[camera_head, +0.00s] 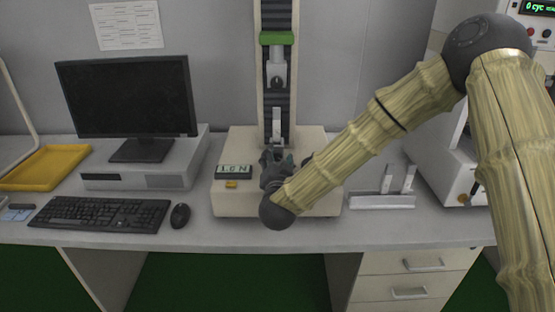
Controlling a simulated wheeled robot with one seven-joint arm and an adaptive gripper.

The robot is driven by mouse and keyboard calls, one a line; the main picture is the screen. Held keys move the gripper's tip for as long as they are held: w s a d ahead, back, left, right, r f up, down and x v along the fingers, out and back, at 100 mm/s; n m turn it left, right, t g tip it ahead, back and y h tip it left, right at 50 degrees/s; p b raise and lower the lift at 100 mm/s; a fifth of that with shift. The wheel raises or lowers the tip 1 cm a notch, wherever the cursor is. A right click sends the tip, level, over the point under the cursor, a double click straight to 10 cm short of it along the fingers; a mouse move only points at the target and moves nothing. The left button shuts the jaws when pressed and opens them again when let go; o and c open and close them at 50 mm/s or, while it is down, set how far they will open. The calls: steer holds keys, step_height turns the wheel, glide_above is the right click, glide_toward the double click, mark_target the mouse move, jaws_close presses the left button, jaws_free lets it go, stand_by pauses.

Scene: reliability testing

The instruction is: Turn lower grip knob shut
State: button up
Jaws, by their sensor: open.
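The tester (228,150) has a cream base and an upright column with a dark slotted middle. Its upper grip (277,75) hangs below a green crosshead (277,38). Its lower grip (277,124) is a grey metal piece standing above the base. My gripper (278,157) is open in front of the lower grip, low over the base, with its fingers pointing away from the camera. My wrist and fingers cover the area just below the lower grip. A small dark part shows just right of my fingers; I cannot tell whether it is the lower grip knob or whether my fingers touch it.
A small display (233,171) and a yellow button (231,184) are on the base's left front. Left are a monitor (125,95), keyboard (100,213), mouse (180,215) and yellow tray (45,167). A metal rack (380,201) stands right, beside a white machine (440,155).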

steer(key=s, duration=1.2)
